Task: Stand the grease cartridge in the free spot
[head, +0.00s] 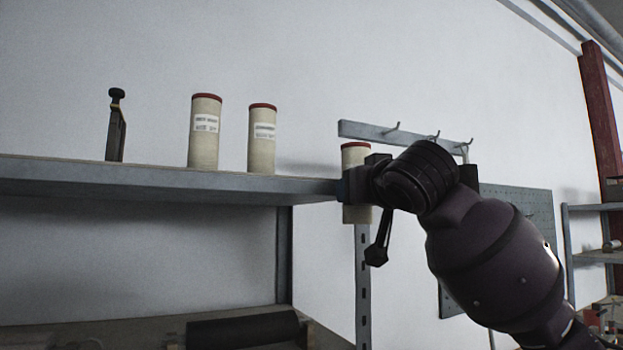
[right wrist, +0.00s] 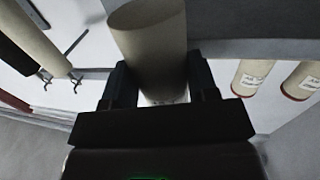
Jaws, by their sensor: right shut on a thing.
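The cream grease cartridge (head: 356,214) with a red top is upright in my right gripper (head: 357,185), by the right end of the shelf (head: 150,181). Its lower end hangs below the shelf's top surface. In the right wrist view the cartridge (right wrist: 150,45) sits between the two shut fingers (right wrist: 158,82). Two similar labelled cartridges, a left one (head: 204,147) and a right one (head: 262,150), stand upright on the shelf. The shelf top is bare between the right one and its right end. My left gripper is not in view.
A black-knobbed tool (head: 116,130) stands on the shelf's left part, with a gap before the cartridges. A wall rail with hooks (head: 405,134) is behind my right gripper. A dark roll (head: 243,330) lies on a lower surface. A slotted upright (head: 363,290) stands below the gripper.

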